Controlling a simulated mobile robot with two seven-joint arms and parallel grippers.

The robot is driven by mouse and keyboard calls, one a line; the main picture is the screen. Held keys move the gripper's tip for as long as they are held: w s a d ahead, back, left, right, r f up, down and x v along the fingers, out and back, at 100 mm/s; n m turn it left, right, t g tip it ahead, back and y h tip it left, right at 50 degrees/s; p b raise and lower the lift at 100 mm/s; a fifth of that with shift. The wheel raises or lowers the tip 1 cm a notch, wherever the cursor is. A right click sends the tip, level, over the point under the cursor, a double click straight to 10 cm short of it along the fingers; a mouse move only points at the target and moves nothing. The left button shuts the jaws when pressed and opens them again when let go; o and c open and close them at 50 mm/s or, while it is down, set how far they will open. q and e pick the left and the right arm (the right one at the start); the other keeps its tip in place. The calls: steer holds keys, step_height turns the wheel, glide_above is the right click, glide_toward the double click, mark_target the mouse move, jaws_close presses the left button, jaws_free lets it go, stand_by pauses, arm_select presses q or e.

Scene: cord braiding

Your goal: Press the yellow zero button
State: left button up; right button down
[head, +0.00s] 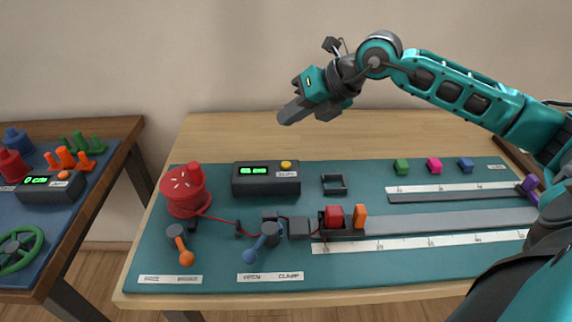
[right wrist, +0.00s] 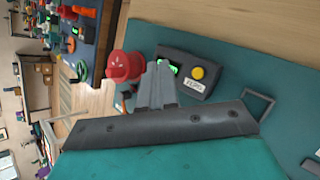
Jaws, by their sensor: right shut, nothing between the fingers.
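The yellow zero button (head: 286,164) sits on top of a dark display box (head: 266,186) with green lit digits, on the teal mat. The button also shows in the right wrist view (right wrist: 199,73), beside a small white label. My right gripper (head: 283,121) is shut and empty. In the head view it appears above and behind the box, apart from the button. In the right wrist view its fingers (right wrist: 158,72) overlap the left part of the box and hide some of the display. My left gripper is not in view.
A red spool (head: 184,191) with a red cord stands left of the box. A dark square frame (head: 334,185) lies to its right. Levers and a clamp are in front. The bare wood behind the mat is clear.

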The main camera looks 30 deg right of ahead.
steer(key=b, duration=0.5)
glide_above(291, 165)
step_height(291, 165, down, 7)
steer(key=shift+a+f, duration=0.1)
steer(key=shift+f, duration=0.05)
steer(key=shift+f+b, duration=0.35)
steer(key=shift+f, duration=0.05)
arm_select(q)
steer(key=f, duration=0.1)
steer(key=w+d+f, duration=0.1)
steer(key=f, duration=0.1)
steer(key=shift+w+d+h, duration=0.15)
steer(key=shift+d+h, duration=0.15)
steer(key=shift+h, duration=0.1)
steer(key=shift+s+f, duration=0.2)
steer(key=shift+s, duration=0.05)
arm_select(e)
steer(key=shift+f+b, duration=0.35)
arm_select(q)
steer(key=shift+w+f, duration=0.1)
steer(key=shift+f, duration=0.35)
